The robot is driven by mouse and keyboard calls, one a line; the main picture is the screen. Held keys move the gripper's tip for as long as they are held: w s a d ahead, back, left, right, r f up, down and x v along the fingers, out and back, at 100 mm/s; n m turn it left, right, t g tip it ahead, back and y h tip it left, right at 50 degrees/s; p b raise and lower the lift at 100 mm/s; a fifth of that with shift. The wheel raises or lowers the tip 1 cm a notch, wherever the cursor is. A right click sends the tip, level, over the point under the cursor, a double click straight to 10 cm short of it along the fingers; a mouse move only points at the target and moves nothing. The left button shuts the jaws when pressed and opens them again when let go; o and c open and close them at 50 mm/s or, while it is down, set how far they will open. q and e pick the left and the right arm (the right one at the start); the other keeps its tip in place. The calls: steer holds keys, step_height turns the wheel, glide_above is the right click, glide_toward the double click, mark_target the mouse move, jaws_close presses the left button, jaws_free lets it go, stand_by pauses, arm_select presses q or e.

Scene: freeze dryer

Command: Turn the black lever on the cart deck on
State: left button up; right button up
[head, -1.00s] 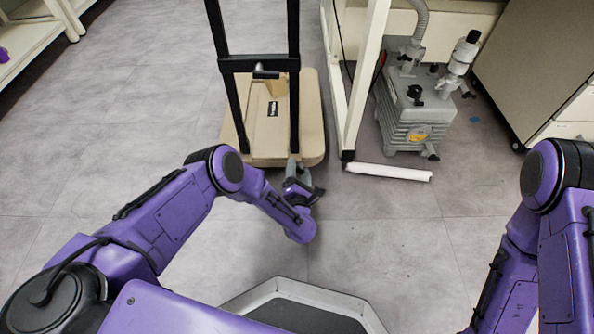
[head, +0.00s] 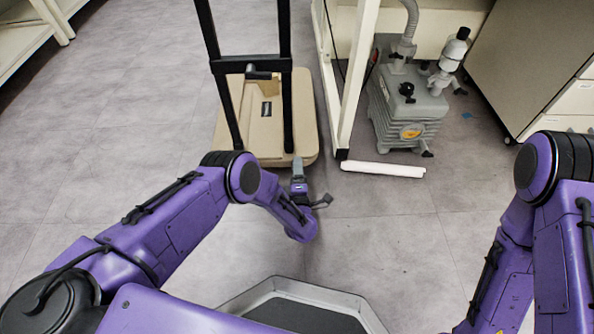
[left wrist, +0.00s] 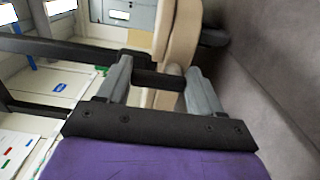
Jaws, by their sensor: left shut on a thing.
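The cart (head: 262,135) has a beige deck and a black upright handle frame (head: 212,66). My left gripper (head: 298,165) is at the deck's near right corner, beside the foot of the right upright. In the left wrist view, a short black lever (left wrist: 158,80) spans the gap between the two grey fingers of my left gripper (left wrist: 158,88), which is shut on it. The beige deck (left wrist: 180,38) is just beyond. In the head view the lever is hidden by the gripper. My right gripper is out of view; only its arm shows at the right.
A cabinet (head: 530,55) is at the far right. The floor left of the cart is clear.

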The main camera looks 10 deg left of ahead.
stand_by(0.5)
arm_select(q)
steer(key=o, duration=1.1)
steer(key=shift+c, duration=0.2)
